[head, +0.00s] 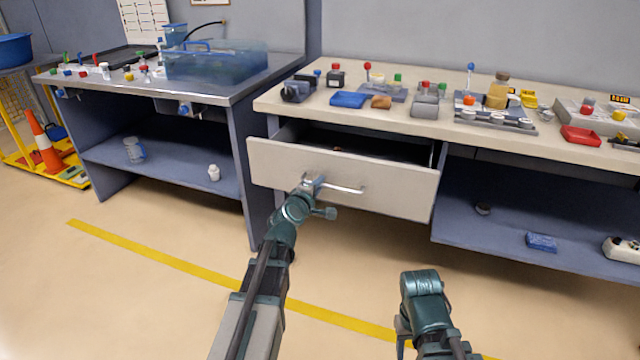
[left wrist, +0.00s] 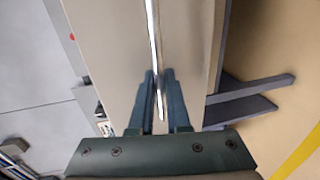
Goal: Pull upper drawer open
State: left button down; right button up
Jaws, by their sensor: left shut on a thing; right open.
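The upper drawer (head: 390,193) sits under the right-hand workbench and stands partly open, its dark inside showing behind the beige front. A silver bar handle (head: 345,188) runs across its front. My left gripper (head: 312,183) is at the left part of the handle. In the left wrist view, the two fingers of my left gripper (left wrist: 160,95) are shut on the handle (left wrist: 153,40), with the drawer front (left wrist: 110,50) close ahead. My right gripper (head: 402,335) is low in the head view, away from the drawer; its fingers are mostly hidden.
The workbench top (head: 390,117) carries a blue tray (head: 349,99), an amber bottle (head: 498,90) and several small parts. A lower shelf (head: 500,225) lies to the right of the drawer. A second bench (head: 225,92) stands at left. The floor before the drawer is clear.

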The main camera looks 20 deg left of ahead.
pick_arm(q)
jog(key=shift+s, duration=0.2)
pick_arm(e)
jog(key=shift+s, duration=0.2)
pick_arm(q)
jog(key=c, duration=0.9)
grip_release()
